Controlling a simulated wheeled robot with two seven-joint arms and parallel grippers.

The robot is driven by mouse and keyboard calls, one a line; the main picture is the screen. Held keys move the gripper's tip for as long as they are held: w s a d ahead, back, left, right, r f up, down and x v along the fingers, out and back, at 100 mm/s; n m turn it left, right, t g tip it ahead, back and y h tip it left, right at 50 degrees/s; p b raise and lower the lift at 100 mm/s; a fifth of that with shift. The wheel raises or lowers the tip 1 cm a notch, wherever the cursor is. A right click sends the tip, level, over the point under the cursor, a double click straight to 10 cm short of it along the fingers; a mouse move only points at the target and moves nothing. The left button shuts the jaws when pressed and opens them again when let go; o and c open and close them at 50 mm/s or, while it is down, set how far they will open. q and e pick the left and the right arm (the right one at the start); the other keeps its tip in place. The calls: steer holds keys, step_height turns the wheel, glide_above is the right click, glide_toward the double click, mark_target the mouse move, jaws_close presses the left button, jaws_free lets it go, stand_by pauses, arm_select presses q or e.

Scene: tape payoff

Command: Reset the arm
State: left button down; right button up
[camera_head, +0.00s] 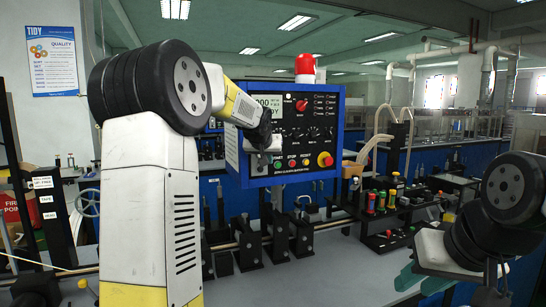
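My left arm rises large in the left half of the head view and bends over toward the blue control panel (330,105). My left gripper (264,142) is in front of the panel's lower left, by its buttons; its fingers are small and partly hidden, and I cannot tell whether it touches the panel. My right arm comes in from the right edge. My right gripper (420,281), with teal parts, hangs low over the right side of the bench; its fingertips are partly hidden, and nothing is clearly seen in it.
A red beacon (305,66) tops the panel. Black fixtures on a rail (250,248) cross the bench (310,274). A black rack with coloured spools (380,202) stands near my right gripper. The grey bench front in the middle is clear.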

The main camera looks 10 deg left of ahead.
arm_select(q)
steer(key=shift+s, duration=0.1)
steer(key=s+d+f+g+h, duration=0.1)
steer(key=s+d+f, duration=0.1)
steer(key=s, duration=1.1)
steer(key=s+d+f+m+g+h, duration=0.1)
steer(key=s+f, duration=0.4)
steer(key=s, duration=0.9)
steer(key=s+d+f+g, duration=0.2)
steer(key=s+d+f, duration=0.1)
steer(key=s, duration=1.1)
steer(key=shift+d+f+g+h, duration=0.2)
steer(key=shift+d+g+h, duration=0.1)
steer(key=shift+d+h, duration=0.1)
